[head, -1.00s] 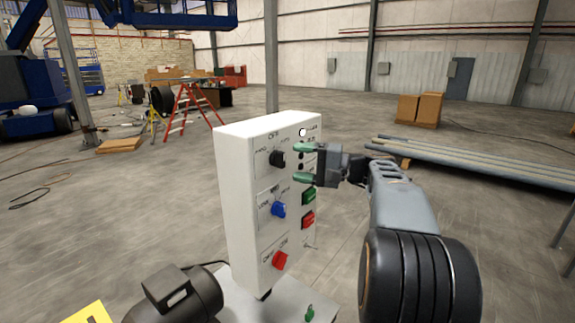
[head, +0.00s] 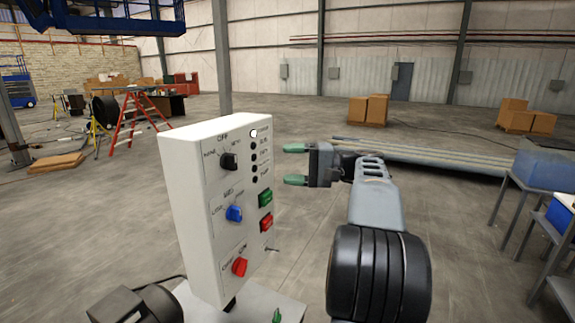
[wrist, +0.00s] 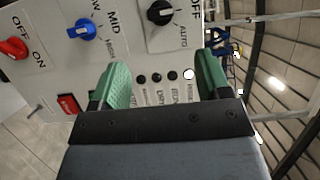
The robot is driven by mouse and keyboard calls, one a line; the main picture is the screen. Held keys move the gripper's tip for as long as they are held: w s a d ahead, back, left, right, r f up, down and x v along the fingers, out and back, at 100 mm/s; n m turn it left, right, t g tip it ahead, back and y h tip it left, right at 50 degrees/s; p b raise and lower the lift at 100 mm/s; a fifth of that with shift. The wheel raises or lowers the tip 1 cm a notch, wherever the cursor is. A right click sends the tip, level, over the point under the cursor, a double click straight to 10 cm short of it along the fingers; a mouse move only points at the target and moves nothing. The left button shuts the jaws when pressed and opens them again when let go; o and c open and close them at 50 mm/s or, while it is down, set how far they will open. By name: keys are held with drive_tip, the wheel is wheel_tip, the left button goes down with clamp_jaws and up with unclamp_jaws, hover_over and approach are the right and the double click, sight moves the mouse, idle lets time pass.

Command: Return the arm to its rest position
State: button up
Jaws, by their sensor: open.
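My gripper (head: 294,164) has green fingertips and is open and empty. In the head view it stands to the right of the white control box (head: 188,190), apart from it, at the height of the indicator lights. The box carries a black knob (head: 229,161), a blue knob (head: 234,213) and a red knob (head: 240,267). A green button (head: 265,198) and a red button (head: 266,222) sit on its right side. In the wrist view the spread fingers (wrist: 163,80) frame the row of indicator lights (wrist: 157,77), one of them lit white.
A dark motor (head: 135,305) is at the lower left, beside the box's base. Long pipes (head: 430,155) lie on the floor behind my arm. The floor between the box and the pipes is open.

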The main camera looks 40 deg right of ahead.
wheel_tip(320, 180, down, 17)
drive_tip(key=s+a+m+g+h, duration=0.1)
drive_tip(key=a+m+g+h, duration=0.1)
drive_tip(key=m+g+h, duration=0.35)
drive_tip(key=s+a+f+n+g+h, duration=0.1)
drive_tip(key=s+a+f+n+h, duration=0.3)
drive_tip(key=a, duration=0.5)
drive_tip(key=s+a+f+n+g+h, duration=0.1)
drive_tip(key=s+a+f+n+h, duration=0.3)
drive_tip(key=s+a+n, duration=0.4)
drive_tip(key=shift+s+a+f+n, duration=0.15)
drive_tip(key=shift+a+f+n, duration=0.2)
drive_tip(key=shift+n, duration=0.3)
drive_tip(key=shift+h, duration=0.25)
